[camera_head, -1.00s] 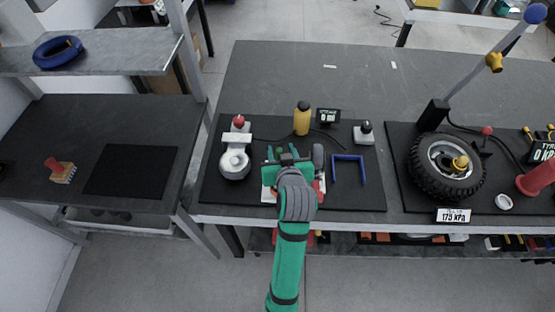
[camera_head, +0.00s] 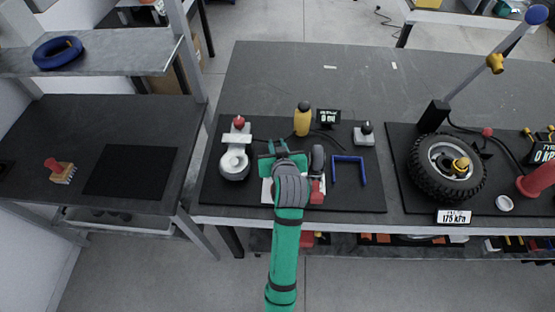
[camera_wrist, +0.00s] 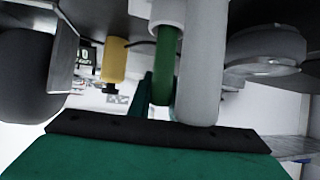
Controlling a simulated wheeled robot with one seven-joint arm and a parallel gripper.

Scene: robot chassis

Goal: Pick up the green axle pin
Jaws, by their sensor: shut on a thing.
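My gripper (camera_head: 281,162) is over the workbench, at a small red and white assembly (camera_head: 318,188) with a dark wheel (camera_head: 317,158). In the wrist view the green axle pin (camera_wrist: 163,66) is an upright green cylinder beside a thick pale grey tube (camera_wrist: 200,65). A white collar is around its upper part in the picture. My gripper is shut on the pin; the exact contact at the fingertips is partly hidden. My wrist and green housing hide much of the assembly in the head view.
A white round device (camera_head: 235,163) stands close on the left. A yellow bottle (camera_head: 302,120) and a small display (camera_head: 328,116) are behind. A blue U-shaped frame (camera_head: 349,170) is on the right. The back of the bench is clear.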

